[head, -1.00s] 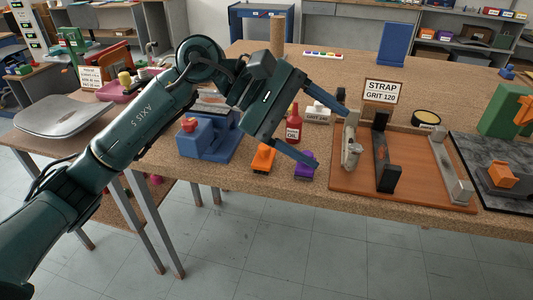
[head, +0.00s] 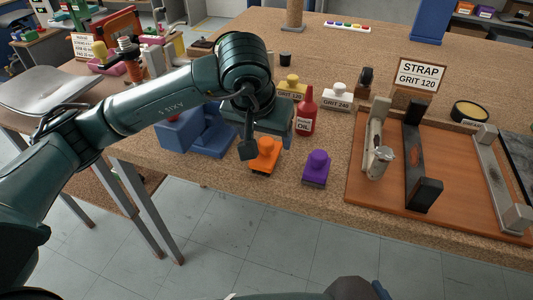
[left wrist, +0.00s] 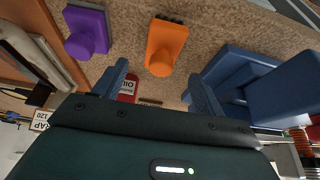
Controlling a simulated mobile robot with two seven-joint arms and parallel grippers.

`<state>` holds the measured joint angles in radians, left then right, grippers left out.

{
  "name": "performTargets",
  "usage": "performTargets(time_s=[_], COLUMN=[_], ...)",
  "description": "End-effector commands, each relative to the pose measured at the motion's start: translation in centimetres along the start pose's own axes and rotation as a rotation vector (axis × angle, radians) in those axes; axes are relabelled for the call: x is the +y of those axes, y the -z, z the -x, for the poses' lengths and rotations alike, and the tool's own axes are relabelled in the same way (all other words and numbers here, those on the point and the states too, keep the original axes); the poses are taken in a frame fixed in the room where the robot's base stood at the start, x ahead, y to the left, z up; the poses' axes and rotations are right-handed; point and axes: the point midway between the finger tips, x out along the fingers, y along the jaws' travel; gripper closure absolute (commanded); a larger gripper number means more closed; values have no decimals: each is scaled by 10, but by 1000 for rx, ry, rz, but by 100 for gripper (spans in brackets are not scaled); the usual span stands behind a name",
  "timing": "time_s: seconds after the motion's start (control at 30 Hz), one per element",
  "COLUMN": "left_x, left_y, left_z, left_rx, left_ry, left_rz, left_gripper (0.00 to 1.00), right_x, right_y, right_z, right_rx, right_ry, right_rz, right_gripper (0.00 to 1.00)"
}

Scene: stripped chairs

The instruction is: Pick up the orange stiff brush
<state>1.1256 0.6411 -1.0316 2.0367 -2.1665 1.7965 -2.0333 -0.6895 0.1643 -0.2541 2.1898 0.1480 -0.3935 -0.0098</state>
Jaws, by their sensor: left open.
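The orange stiff brush (head: 264,156) stands on the cork-topped bench near its front edge, orange block and knob up. My left gripper (head: 267,143) is above and just behind it, pointing down, partly hidden by its own wrist. In the left wrist view the two blue fingers of the left gripper (left wrist: 162,84) are apart with nothing between them. The orange brush (left wrist: 166,46) lies just beyond the fingertips, roughly in line with the gap. A dark part with a blue piece at the bottom edge of the head view seems to be my right gripper (head: 370,290), mostly cut off.
A purple brush (head: 316,168) stands right of the orange one. A red oil bottle (head: 306,112) is behind them. A blue block-like holder (head: 198,130) is close on the left. A wooden strap board (head: 395,200) lies to the right. Bare bench shows in front.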

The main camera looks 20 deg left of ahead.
Motion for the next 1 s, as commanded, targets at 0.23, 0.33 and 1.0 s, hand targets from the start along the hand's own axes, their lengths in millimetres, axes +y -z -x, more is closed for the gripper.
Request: performTargets(time_s=[0.23, 0.33, 1.0], left_x=[-1, -2, -2], left_y=[0, 1, 2], left_z=[-21, -37, -59], left_rx=[-5, -6, 0], left_ry=[-1, -1, -2], left_rz=[1, 2, 0], left_gripper=[29, 29, 47], right_x=[0, 0, 1], right_y=[0, 2, 1], right_z=[1, 2, 0], right_rx=[-4, -6, -7], right_ry=[-1, -3, -5], right_rz=[3, 8, 14], right_gripper=[64, 64, 64])
